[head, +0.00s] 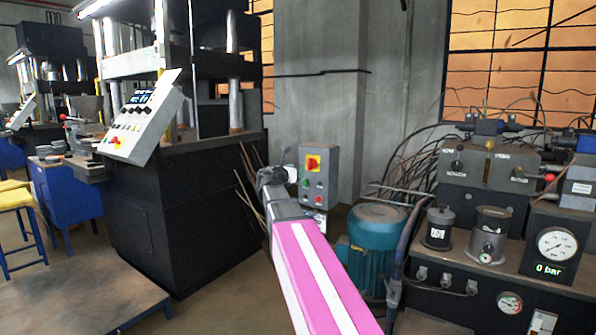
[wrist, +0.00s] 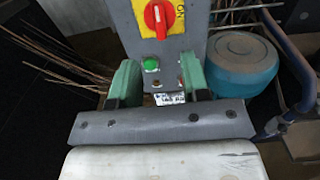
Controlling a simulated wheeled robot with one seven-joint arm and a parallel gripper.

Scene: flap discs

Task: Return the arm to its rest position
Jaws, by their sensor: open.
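My pink and white arm (head: 325,275) reaches forward from the bottom of the head view. My gripper (head: 274,177) is at its far end, small and dark there, just left of the grey control box (head: 306,160). In the wrist view my gripper (wrist: 158,82) shows two green fingers spread apart with nothing held between them. Behind the fingers is the control box (wrist: 205,18), with a red rotary switch on a yellow plate and a green button. The gap between fingertips and box is hard to judge.
A blue-green motor (head: 373,243) stands right of my arm. A hydraulic unit (head: 455,285) with gauges and a "0 bar" display fills the right. A black press (head: 185,205) with a tilted control panel (head: 140,122) stands left. Open floor lies between press and arm.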

